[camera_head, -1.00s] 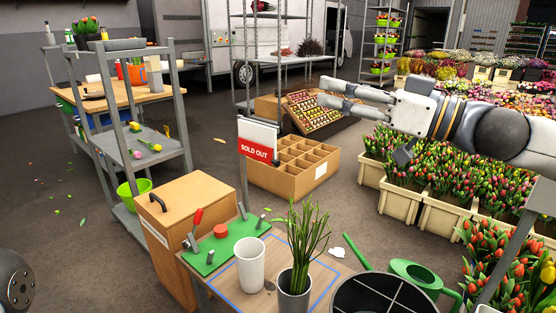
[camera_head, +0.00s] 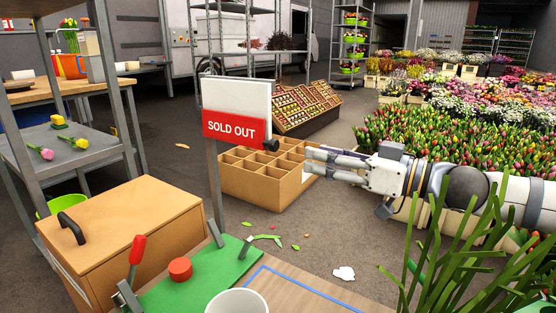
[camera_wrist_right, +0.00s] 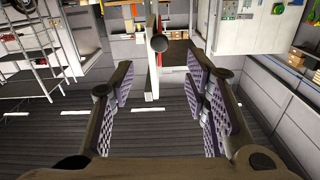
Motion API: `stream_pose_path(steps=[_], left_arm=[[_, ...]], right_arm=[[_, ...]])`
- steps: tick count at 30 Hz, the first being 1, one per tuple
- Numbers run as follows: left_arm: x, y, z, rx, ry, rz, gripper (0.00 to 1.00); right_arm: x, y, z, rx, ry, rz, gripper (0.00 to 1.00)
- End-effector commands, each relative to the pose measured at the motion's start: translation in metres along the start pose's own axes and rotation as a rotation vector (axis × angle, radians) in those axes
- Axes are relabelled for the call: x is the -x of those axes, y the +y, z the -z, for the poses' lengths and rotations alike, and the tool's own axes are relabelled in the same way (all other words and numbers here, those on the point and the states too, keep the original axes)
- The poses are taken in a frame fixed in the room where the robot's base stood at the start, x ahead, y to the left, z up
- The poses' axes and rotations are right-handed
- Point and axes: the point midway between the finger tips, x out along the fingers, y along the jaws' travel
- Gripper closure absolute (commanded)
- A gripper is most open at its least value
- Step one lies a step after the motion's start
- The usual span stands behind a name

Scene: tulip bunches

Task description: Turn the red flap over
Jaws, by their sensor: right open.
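The red flap (camera_head: 232,129) reads "SOLD OUT" and hangs over the lower part of a white sign board (camera_head: 237,96) on a grey post (camera_head: 213,180). A dark round knob (camera_head: 271,145) sits at the flap's right edge. My right gripper (camera_head: 309,161) is open and empty, a little right of the knob and about level with the flap's lower edge, its fingers pointing left. In the right wrist view the sign appears edge-on between the open fingers (camera_wrist_right: 160,95), with the knob (camera_wrist_right: 158,43) ahead of them. My left gripper is out of view.
Below the sign is a green board (camera_head: 205,283) with a red-handled lever (camera_head: 137,252) and a red button (camera_head: 180,269). A white cup (camera_head: 238,302) and green stems (camera_head: 455,265) stand in front. A cardboard divider box (camera_head: 262,185) is behind the sign.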

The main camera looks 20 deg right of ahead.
Motion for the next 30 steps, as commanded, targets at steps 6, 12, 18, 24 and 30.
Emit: stream_pose_path(steps=[6, 12, 18, 24, 30], left_arm=[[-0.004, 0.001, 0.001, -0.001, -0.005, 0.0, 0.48], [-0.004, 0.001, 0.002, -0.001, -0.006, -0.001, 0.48], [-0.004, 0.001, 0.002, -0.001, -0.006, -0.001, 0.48], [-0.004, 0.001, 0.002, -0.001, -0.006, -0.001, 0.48], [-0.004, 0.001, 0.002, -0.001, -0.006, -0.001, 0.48]], right_arm=[[-0.058, -0.001, -0.001, -0.001, -0.002, 0.003, 0.57], [-0.09, -0.001, 0.0, -0.001, -0.002, 0.001, 0.57], [-0.098, 0.0, 0.0, 0.0, -0.002, -0.001, 0.57], [-0.097, 0.0, 0.0, 0.0, -0.002, 0.0, 0.71], [-0.097, 0.0, 0.0, -0.001, -0.002, 0.0, 1.0]])
